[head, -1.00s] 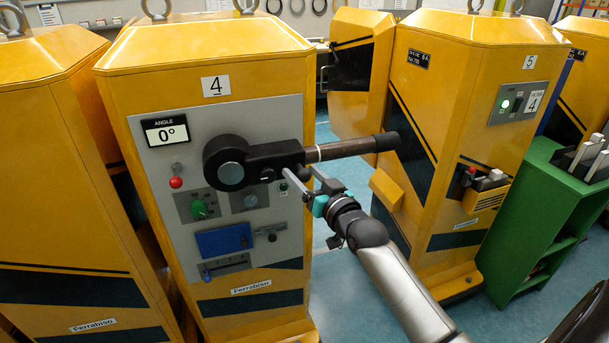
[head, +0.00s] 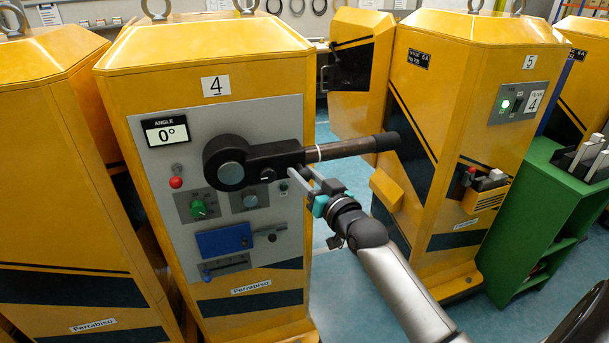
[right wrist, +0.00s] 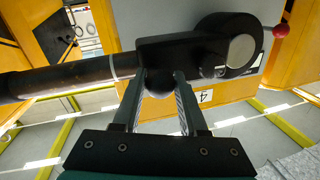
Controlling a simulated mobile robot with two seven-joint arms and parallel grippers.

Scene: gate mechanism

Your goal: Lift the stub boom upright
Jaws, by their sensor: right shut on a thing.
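The stub boom (head: 345,149) is a dark tube on a black clamp and round hub on the front of cabinet 4. It lies near level, pointing right. The angle display (head: 166,131) reads 0°. My right gripper (head: 300,177) is just below the boom's clamp. In the right wrist view, its fingers (right wrist: 161,85) are shut on a round black knob (right wrist: 158,83) at the underside of the boom (right wrist: 75,75). The knob is hidden behind the fingers in the head view. My left gripper is not in view.
Cabinet 4's panel (head: 285,115) carries a red knob (head: 176,183), a green dial (head: 198,208) and a blue flap (head: 223,240). Cabinet 5 (head: 440,150) stands to the right, behind the boom's tip in the picture. A green shelf unit (head: 530,220) is farther right.

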